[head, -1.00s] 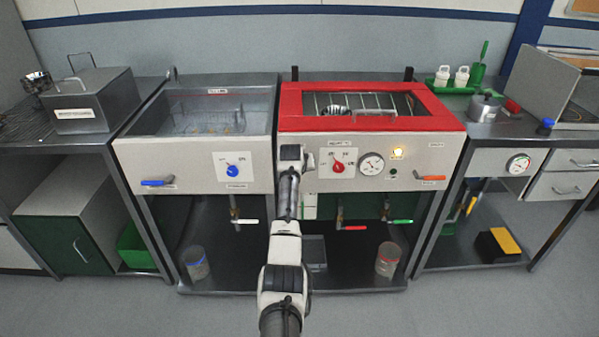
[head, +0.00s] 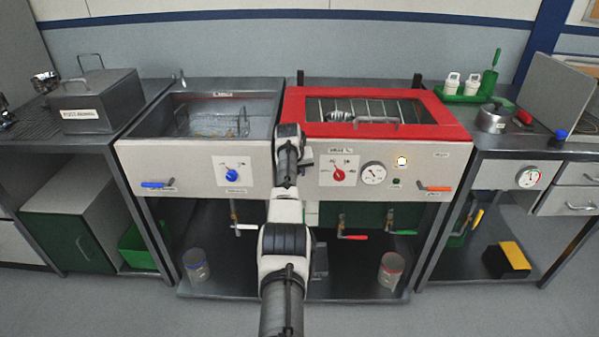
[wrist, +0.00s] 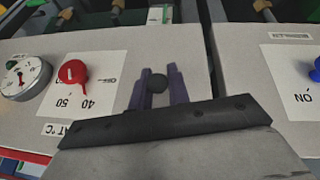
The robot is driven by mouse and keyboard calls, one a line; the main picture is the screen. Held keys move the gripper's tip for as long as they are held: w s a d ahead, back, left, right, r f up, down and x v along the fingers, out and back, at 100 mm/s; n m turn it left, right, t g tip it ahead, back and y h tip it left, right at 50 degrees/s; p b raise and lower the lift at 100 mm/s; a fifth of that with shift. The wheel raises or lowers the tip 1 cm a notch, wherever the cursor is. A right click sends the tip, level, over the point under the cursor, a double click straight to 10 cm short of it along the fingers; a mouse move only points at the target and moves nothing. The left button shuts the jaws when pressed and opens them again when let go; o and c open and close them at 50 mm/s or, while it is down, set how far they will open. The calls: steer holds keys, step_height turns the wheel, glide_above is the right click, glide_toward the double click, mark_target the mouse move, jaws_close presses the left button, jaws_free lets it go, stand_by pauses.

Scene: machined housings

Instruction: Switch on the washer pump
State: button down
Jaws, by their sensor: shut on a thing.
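The washer is the red-rimmed unit (head: 455,122) in the middle of the head view. Its beige front panel (head: 425,170) carries a red dial (head: 339,174), a round gauge (head: 373,173), a bright lamp (head: 401,161) and a small dark green button or light (head: 396,183). My gripper (head: 290,133) is at the panel's left end, left of the red dial. In the wrist view, my gripper's purple fingers (wrist: 158,88) are shut on a small dark round knob (wrist: 158,84) on the panel. The knob's label and setting are mostly hidden.
The left tank (head: 135,155) has a blue dial (head: 232,175) and a blue lever (head: 155,184). An orange lever (head: 434,188) is at the washer panel's right. Red (head: 354,237) and green (head: 402,233) valve handles hang below. The floor in front is clear.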

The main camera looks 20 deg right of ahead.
steer(key=c, duration=1.3)
jaws_free()
steer(key=b+v, duration=0.2)
steer(key=v, duration=1.2)
steer(key=shift+w, duration=0.1)
